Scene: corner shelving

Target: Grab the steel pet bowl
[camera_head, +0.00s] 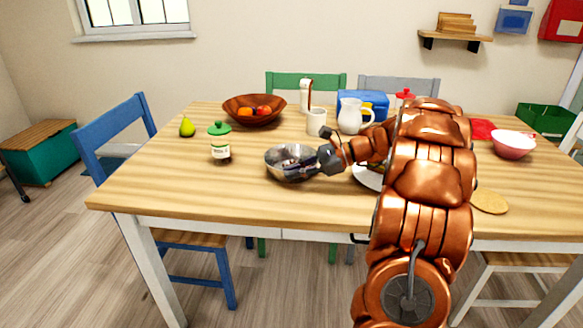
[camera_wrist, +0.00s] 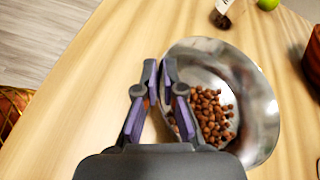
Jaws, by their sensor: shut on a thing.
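The steel pet bowl (camera_head: 283,164) is shiny and sits on the wooden table, left of my arm. In the wrist view the bowl (camera_wrist: 255,105) holds brown kibble and seems upright. My gripper (camera_head: 325,160) is at the bowl's right side in the head view. In the wrist view my gripper (camera_wrist: 160,68) is shut on the bowl's rim, with one finger outside and one inside. The fingers hide part of the rim and wall. I cannot tell whether the bowl is lifted off the table.
A wooden fruit bowl (camera_head: 254,121), a mug (camera_head: 316,121) and a white pitcher (camera_head: 350,117) stand behind. A plate (camera_head: 367,177) is partly hidden by my arm. The table's front left is clear.

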